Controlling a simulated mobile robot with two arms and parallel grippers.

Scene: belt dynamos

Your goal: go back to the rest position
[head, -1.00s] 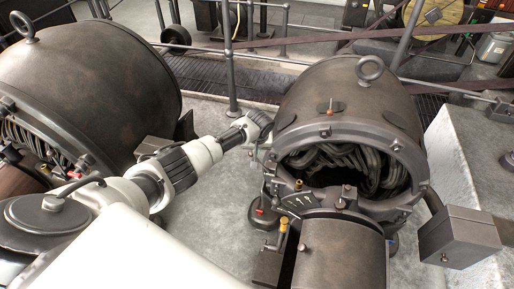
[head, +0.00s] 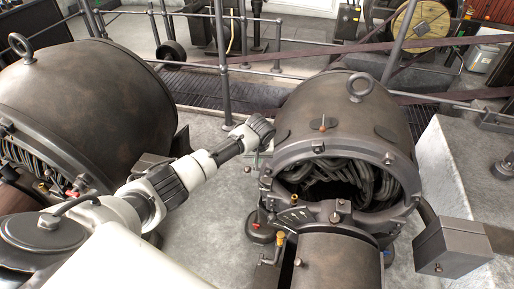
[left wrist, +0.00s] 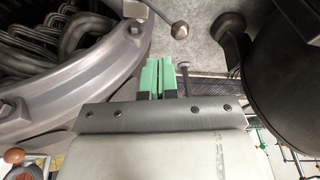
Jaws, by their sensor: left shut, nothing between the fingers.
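My left arm comes in from the left in the head view and ends beside the left rim of the right-hand dynamo (head: 340,110). Its gripper is hardly visible there, small and dark below the wrist. In the left wrist view the green fingers of my left gripper (left wrist: 159,72) are together, with nothing between them. They are close to the dynamo's grey front ring (left wrist: 105,85), seen from above; I cannot tell whether they touch it. My right gripper is in neither view.
A second large dynamo (head: 85,95) stands at the left. A pale block (head: 455,180) and a dark box (head: 450,248) are at the right. Railings (head: 222,65) and a dark belt (head: 330,52) cross behind. Grey floor (head: 212,228) is open between the dynamos.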

